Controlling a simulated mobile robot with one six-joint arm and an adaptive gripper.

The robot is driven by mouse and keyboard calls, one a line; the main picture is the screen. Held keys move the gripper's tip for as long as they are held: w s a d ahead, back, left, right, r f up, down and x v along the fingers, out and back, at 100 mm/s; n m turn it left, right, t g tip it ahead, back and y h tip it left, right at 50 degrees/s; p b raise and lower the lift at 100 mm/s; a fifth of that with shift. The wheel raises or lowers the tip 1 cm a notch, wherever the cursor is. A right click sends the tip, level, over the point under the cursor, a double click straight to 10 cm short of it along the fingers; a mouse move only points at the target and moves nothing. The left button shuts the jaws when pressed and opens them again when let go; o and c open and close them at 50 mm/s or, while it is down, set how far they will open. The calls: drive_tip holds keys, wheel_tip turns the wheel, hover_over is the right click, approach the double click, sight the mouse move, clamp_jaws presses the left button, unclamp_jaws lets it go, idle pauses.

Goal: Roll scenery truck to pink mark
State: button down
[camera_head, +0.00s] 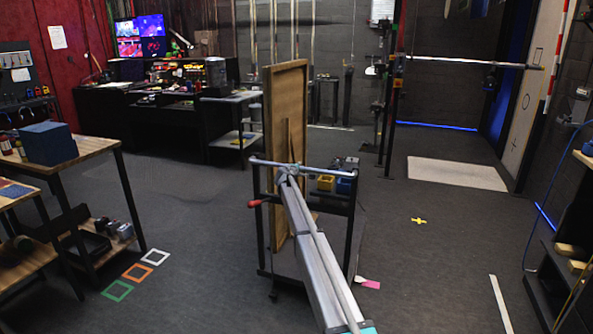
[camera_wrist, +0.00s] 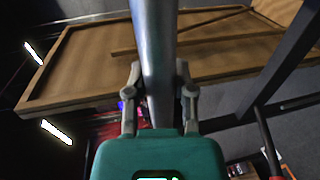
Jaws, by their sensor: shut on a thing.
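The scenery truck (camera_head: 277,150) is a wheeled frame with a tall wooden flat standing on it, in the middle of the head view. Its grey push bar (camera_head: 330,172) runs across the near side at the top. My gripper (camera_head: 289,172) is shut on this bar near its left part. In the wrist view, the bar (camera_wrist: 157,45) passes between the fingers of my gripper (camera_wrist: 159,88). The pink mark (camera_head: 368,283) lies on the floor just right of the truck's near right corner. My arm hides part of the truck's base.
A yellow cross mark (camera_head: 419,221) lies on the floor to the right. White, orange and green squares (camera_head: 138,272) are on the floor at left, beside a wooden workbench (camera_head: 90,148). A shelf (camera_head: 570,262) stands at the right edge. Open floor lies on both sides of the truck.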

drive_tip(key=c, duration=0.6)
unclamp_jaws()
drive_tip(key=shift+s+d, duration=0.25)
drive_tip(key=shift+d, duration=0.35)
drive_tip(key=shift+c, duration=0.2)
drive_tip(key=shift+o, duration=1)
drive_tip(key=shift+a, duration=0.3)
